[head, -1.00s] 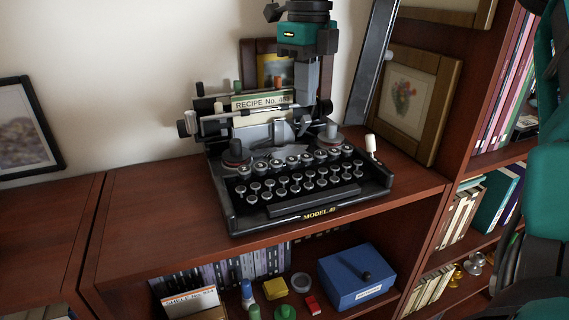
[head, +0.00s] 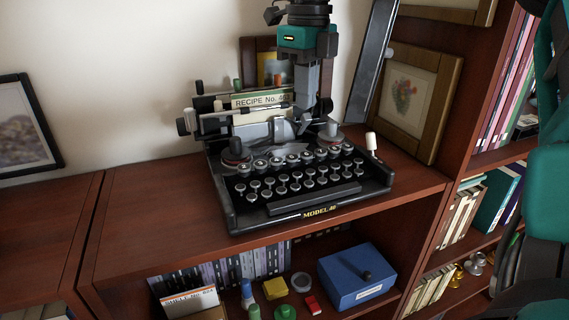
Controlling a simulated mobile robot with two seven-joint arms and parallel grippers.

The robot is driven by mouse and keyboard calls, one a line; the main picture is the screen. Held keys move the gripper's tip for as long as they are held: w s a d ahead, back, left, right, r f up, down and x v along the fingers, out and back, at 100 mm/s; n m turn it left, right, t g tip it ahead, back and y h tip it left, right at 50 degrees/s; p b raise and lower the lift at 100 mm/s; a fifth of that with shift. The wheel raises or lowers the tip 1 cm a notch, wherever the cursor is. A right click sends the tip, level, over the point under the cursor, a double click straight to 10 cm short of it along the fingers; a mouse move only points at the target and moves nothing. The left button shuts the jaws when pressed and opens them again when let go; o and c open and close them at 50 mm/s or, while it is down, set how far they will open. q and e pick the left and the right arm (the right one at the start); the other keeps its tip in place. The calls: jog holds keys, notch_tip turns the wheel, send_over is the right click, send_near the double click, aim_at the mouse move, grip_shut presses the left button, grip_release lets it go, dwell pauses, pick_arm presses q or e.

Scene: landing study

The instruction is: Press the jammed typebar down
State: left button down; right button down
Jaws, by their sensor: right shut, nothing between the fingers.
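A black typewriter (head: 300,209) marked "MODEL 40" stands on the wooden shelf top, with round keys in front. A paper labelled "RECIPE No." (head: 258,101) is in its carriage. A thin typebar (head: 262,108) appears to lie raised against the paper; its exact tilt is too small to tell. My right gripper (head: 306,112) comes down from above, over the right part of the carriage, shut and empty, fingers pointing down. Whether its tips touch the typewriter I cannot tell. My left gripper is not in view.
A framed flower picture (head: 407,92) leans at the right, beside a bookcase. Another frame (head: 262,52) stands behind the typewriter. Below, the shelf holds a blue box (head: 350,285) and several small items. The shelf top to the left (head: 150,205) is clear.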

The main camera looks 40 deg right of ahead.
jog(key=shift+f, duration=0.35)
jog(key=shift+s+a+f+b, duration=0.1)
jog(key=shift+s+f+b, duration=0.05)
jog(key=shift+s+b, duration=0.2)
dwell(0.5)
dwell(0.5)
